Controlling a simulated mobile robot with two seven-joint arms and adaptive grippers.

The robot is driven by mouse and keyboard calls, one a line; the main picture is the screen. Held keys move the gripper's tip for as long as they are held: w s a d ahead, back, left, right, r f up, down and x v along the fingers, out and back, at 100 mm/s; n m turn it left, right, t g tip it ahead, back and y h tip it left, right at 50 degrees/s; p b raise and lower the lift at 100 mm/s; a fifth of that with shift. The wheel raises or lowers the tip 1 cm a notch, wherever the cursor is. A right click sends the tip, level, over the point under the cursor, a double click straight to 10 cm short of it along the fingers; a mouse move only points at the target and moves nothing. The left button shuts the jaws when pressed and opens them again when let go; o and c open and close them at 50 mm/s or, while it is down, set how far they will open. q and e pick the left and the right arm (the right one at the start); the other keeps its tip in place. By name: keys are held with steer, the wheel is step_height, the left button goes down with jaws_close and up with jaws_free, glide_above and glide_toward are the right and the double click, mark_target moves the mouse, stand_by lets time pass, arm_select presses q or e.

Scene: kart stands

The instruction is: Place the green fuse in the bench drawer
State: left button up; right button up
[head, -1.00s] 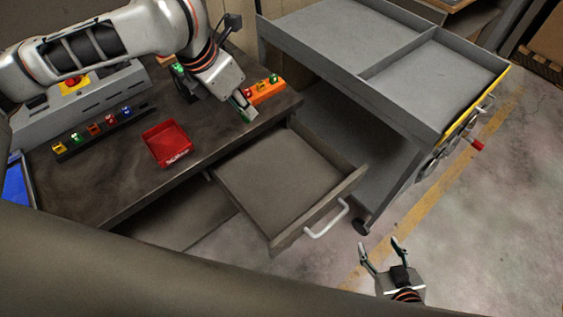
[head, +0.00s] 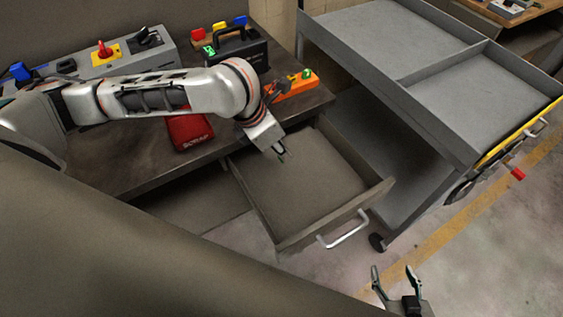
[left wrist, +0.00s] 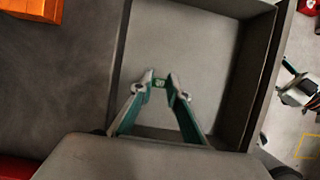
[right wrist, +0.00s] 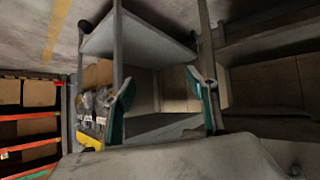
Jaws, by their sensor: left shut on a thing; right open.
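The bench drawer (head: 300,190) is pulled open and looks empty inside; its handle (head: 344,230) faces front right. My left gripper (head: 281,155) is above the drawer's inner left part. In the left wrist view my left gripper (left wrist: 160,84) points down at the drawer floor (left wrist: 185,50) and is shut on the small green fuse (left wrist: 159,82), held between the fingertips. The fuse is too small to make out in the head view. My right gripper (head: 394,277) is open and empty, in front of the drawer and to its right; its spread fingers show in the right wrist view (right wrist: 165,95).
A red scrap tray (head: 190,133) and an orange holder (head: 295,88) with a green fuse stand on the bench (head: 150,175). A black case (head: 238,55) stands behind. A grey cart (head: 400,60) is close to the drawer's right side. The floor in front is clear.

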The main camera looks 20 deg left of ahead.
mark_target(281, 160)
arm_select(q)
steer(key=shift+f, duration=0.95)
step_height(281, 160, down, 4)
steer(key=shift+r+b, duration=0.25)
steer(key=shift+b, duration=0.45)
steer(key=shift+f, duration=0.15)
steer(key=o, duration=0.8)
